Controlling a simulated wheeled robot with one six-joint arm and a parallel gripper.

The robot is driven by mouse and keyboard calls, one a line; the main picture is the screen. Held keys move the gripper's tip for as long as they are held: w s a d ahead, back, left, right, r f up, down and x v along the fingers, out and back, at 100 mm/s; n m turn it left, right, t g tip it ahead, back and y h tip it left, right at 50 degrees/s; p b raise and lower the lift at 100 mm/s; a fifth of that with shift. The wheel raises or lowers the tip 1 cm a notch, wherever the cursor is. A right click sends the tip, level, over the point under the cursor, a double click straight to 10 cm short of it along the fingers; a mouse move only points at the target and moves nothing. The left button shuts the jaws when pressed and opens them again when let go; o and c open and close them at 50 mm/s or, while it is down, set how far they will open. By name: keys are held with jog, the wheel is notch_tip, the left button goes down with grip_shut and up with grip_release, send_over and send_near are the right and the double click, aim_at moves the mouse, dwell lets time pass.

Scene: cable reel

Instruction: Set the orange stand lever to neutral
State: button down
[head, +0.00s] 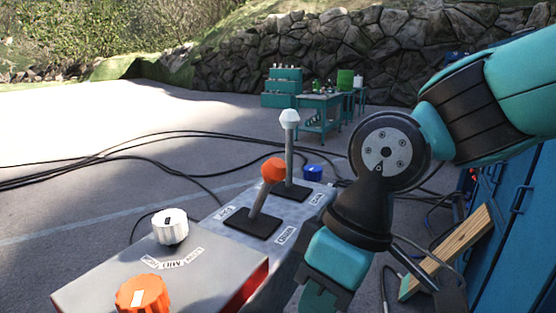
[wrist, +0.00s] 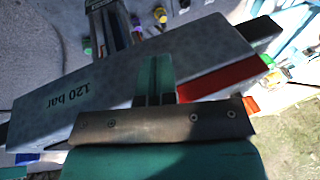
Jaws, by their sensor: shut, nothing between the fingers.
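The orange-knobbed lever (head: 273,170) stands on a dark square plate on a grey console (head: 230,236). Its grey shaft tilts to the right and away from the plate's middle. Small labels lie beside the plate, too small to read. My gripper (head: 320,300) is low, to the right of the console and apart from the lever, near the bottom edge of the head view. In the wrist view my gripper's fingers (wrist: 155,75) are together and hold nothing. I cannot make out the orange lever there.
A white-knobbed lever (head: 289,118) stands nearly upright just behind the orange one. A white dial (head: 170,227) and an orange dial (head: 143,294) sit on the nearer box. Blue cabinets (head: 515,230) and a wooden plank (head: 445,253) are at the right. Black cables cross the ground.

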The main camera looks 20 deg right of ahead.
aim_at(280, 160)
dwell(0.3)
